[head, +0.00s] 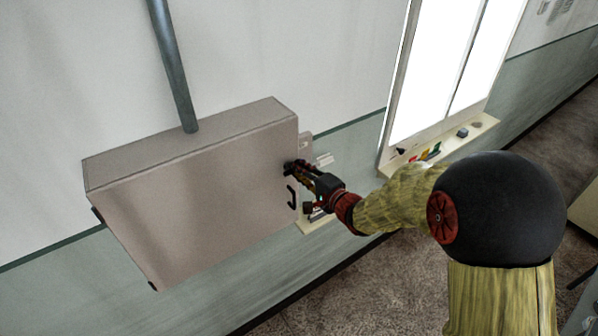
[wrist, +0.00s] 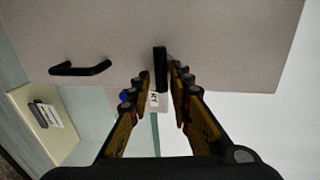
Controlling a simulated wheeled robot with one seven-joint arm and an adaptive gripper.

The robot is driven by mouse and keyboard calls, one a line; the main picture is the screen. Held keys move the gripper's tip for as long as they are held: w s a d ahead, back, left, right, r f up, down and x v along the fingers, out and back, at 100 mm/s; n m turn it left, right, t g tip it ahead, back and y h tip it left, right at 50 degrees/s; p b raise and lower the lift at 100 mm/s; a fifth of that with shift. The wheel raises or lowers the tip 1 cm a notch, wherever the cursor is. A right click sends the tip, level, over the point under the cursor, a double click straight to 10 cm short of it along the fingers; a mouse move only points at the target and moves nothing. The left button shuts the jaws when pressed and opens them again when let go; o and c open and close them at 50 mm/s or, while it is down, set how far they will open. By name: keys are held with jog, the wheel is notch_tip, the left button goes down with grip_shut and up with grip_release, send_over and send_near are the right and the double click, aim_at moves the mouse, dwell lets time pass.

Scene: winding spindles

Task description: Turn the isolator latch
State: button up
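The isolator latch is a short black bar (wrist: 160,68) on the door of a beige-grey wall cabinet (head: 200,195). In the wrist view it stands upright in the picture, near the door's edge. My gripper (wrist: 158,80) is open, with one finger on each side of the latch. The right fingertip is close to the latch, and a gap shows at the left one; I cannot tell whether either touches. In the head view my gripper (head: 298,169) is at the cabinet's right edge and largely hides the latch.
A black door handle (head: 291,196) sits just below the latch and also shows in the wrist view (wrist: 80,69). A small ledge (head: 309,227) with items is below the cabinet's right edge. A grey conduit (head: 174,70) rises from the cabinet top. A windowsill (head: 450,146) with small objects is right.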

jog(key=shift+o, duration=1)
jog(key=shift+r, duration=0.1)
jog(key=v, duration=1.2)
